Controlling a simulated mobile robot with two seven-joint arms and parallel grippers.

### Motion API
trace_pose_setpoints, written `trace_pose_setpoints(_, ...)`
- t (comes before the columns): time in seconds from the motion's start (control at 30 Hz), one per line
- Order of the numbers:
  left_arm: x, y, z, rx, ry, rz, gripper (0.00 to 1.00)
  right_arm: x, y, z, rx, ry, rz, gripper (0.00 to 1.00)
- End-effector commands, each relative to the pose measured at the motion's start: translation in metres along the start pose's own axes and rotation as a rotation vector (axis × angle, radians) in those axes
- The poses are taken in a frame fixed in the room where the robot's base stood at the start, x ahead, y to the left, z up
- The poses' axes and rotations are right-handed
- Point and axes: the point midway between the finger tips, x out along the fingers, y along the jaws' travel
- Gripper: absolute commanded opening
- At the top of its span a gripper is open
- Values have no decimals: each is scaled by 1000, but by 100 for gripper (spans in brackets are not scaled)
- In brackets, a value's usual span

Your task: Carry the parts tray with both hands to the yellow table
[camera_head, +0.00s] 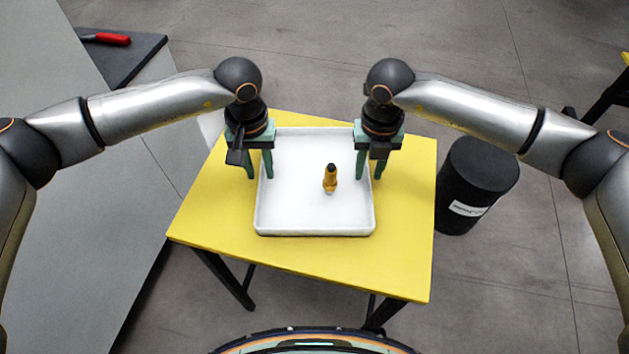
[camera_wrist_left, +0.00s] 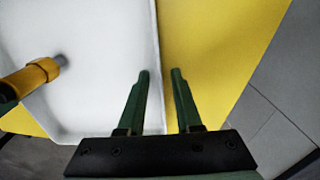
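The white parts tray (camera_head: 290,215) lies flat over the yellow table (camera_head: 205,215) and seems to rest on it. My left gripper (camera_head: 259,172) is at the tray's left rim. In the left wrist view its two fingers (camera_wrist_left: 161,75) are apart, one on each side of the rim (camera_wrist_left: 157,40), with gaps visible. My right gripper (camera_head: 371,172) is at the right rim, its fingers apart and straddling it. Whether the right fingers touch the rim cannot be told.
A black barrel (camera_head: 476,185) with a white label stands right of the yellow table. Yellow tabletop is bare at the front and right.

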Motion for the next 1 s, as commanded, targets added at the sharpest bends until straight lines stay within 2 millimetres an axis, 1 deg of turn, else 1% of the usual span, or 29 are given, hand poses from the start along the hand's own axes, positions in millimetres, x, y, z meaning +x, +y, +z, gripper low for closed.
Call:
trace_pose_setpoints(0.23, -1, 0, 0, 0, 1, 0, 35, 0, 0, 0, 0, 0, 0, 35)
trace_pose_setpoints(0.37, -11, 0, -1, 0, 3, 1, 35, 0, 0, 0, 0, 0, 0, 35)
trace_pose_setpoints(0.47, -28, 0, -1, 0, 5, 2, 35, 0, 0, 0, 0, 0, 0, 35)
trace_pose_setpoints(0.7, -80, 0, -1, -1, 4, 1, 35, 0, 0, 0, 0, 0, 0, 35)
trace_pose_setpoints(0.8, -98, 0, -1, 0, 4, 1, 35, 0, 0, 0, 0, 0, 0, 35)
trace_pose_setpoints(0.9, -110, 0, 0, 0, 2, 0, 35, 0, 0, 0, 0, 0, 0, 35)
trace_pose_setpoints(1.0, -118, 0, 0, 0, 2, 1, 35, 0, 0, 0, 0, 0, 0, 35)
